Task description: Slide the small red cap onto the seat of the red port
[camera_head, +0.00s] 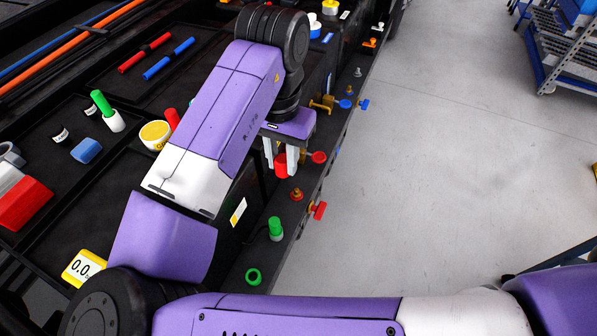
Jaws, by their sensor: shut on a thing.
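My gripper (281,163) points down over the dark ledge along the right side of the bench. Its two pale fingers are shut on a small red cap (282,170), which shows between and below the fingertips. A small red-and-brass fitting (296,195) stands upright on the ledge, a little below and right of the cap in the picture; it may be the red port. A red knob (319,157) is just right of the gripper, and another red fitting (319,210) sticks out at the ledge's outer edge. Whether the cap touches anything beneath it is unclear.
A green-and-white cylinder (275,229) and a green ring (253,276) are on the nearer ledge. Brass and blue fittings (346,103) lie beyond the gripper. Trays with loose parts fill the left. Open grey floor (450,160) lies right of the bench.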

